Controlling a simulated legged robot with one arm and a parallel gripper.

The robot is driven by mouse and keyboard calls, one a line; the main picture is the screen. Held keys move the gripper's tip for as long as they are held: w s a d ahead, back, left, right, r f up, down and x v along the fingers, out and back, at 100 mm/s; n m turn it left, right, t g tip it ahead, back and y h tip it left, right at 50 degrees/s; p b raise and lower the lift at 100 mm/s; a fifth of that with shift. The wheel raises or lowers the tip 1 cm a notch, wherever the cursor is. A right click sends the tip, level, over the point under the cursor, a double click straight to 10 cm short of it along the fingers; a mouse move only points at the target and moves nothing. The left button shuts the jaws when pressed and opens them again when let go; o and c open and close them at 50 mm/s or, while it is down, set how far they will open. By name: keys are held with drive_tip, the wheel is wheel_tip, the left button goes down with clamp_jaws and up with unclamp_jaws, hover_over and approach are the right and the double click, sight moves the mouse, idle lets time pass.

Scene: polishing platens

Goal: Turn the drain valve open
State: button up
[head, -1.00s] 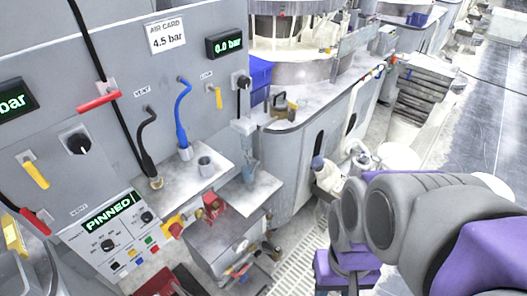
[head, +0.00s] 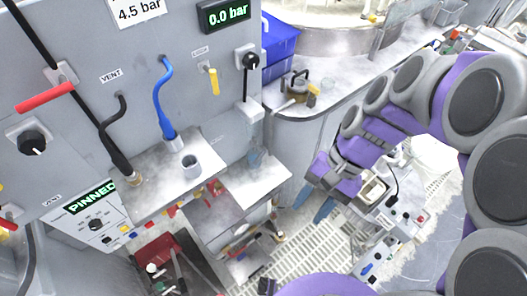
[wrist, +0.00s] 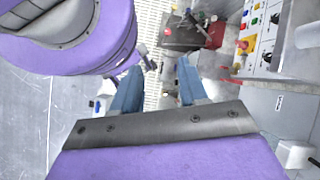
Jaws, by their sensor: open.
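I cannot tell for certain which fitting is the drain valve; no label reading "drain" is legible. A red lever handle (head: 45,98) is on the grey panel at the left in the head view. A small yellow handle (head: 214,81) hangs under a small label right of the blue hose. My gripper (head: 316,207) is right of the panel and the metal shelf, over the grated floor, pointing down. In the wrist view my gripper (wrist: 158,78) has its two blue fingers apart with nothing between them. It touches no handle.
A display (head: 226,15) reads 0.0 bar. A blue bin (head: 280,42) stands on the counter. The grated floor (head: 310,245) is open.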

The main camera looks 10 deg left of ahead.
drive_tip(key=w+a+f+m+g+y, duration=0.1)
drive_tip(key=w+a+f+m+y, duration=0.15)
drive_tip(key=w, duration=0.35)
drive_tip(key=w+a+f+m+y, duration=0.2)
drive_tip(key=w+m+y, duration=0.1)
drive_tip(key=w, duration=0.3)
drive_tip(key=w+a+f+m+g+y, duration=0.1)
drive_tip(key=w+a+f+m+y, duration=0.15)
drive_tip(key=w, duration=0.45)
drive_tip(key=w+d+f+m+t+y+p, duration=0.15)
drive_tip(key=w+f+m+y, duration=0.25)
drive_tip(key=w+f+m, duration=0.4)
drive_tip(key=m+t+y, duration=0.2)
drive_tip(key=m+t, duration=0.3)
approach(259, 158)
drive_tip(key=shift+g, duration=0.25)
drive_tip(key=a+b, duration=0.1)
drive_tip(key=a, duration=0.2)
drive_tip(key=a+b, duration=0.1)
drive_tip(key=a, duration=0.3)
drive_tip(key=a+b, duration=0.1)
drive_tip(key=a, duration=0.2)
drive_tip(key=shift+w+a+f, duration=0.1)
drive_tip(key=shift+a+f, duration=0.05)
drive_tip(key=shift+f, duration=0.15)
clamp_jaws()
